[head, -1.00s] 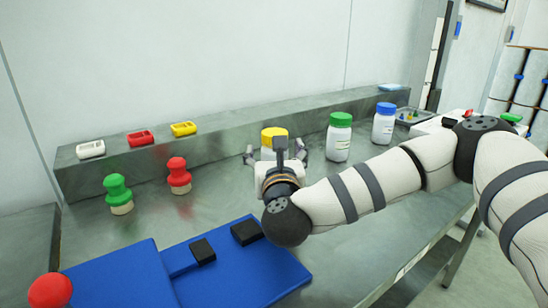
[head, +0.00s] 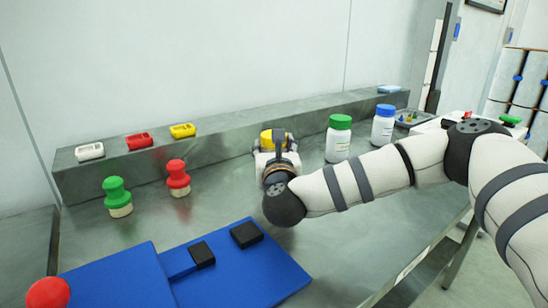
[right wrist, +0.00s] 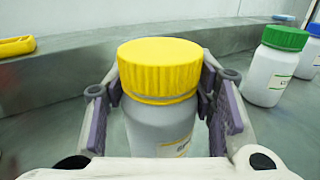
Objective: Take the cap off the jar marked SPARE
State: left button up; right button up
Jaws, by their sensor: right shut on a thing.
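A white jar (right wrist: 158,128) with a ribbed yellow cap (right wrist: 160,72) stands upright in the right wrist view. The cap sits on the jar, and its label is turned partly away, too small to read. In the head view the yellow cap (head: 268,138) shows behind my right gripper (head: 279,150), which hides most of the jar. My left gripper is not in view.
A green-capped jar (head: 338,140) and a blue-capped jar (head: 383,125) stand to the right. Green (head: 116,195) and red (head: 178,177) knobbed pieces stand left. A ledge (head: 225,142) runs behind, bearing small white, red and yellow pieces.

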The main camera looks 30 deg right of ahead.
jog(key=shift+o, duration=0.2)
notch_tip(320, 180, up, 4)
jog(key=shift+f, duration=0.1)
jog(key=s+r, duration=0.2)
jog(key=s+r+p, duration=0.1)
jog(key=r, duration=0.1)
jog(key=shift+s+a+r, duration=0.15)
jog(key=shift+s+r, duration=0.15)
jog(key=shift+s, duration=0.05)
jog(key=shift+c, duration=0.2)
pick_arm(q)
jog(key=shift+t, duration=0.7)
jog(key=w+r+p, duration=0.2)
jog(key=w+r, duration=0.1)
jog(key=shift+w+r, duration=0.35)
pick_arm(e)
jog(key=s+r, duration=0.4)
jog(key=s, duration=0.6)
jog(key=shift+s+a+r, duration=0.2)
jog(key=shift+a+r, duration=0.15)
jog(key=shift+a, duration=0.05)
jog(key=o, duration=0.6)
grip_shut()
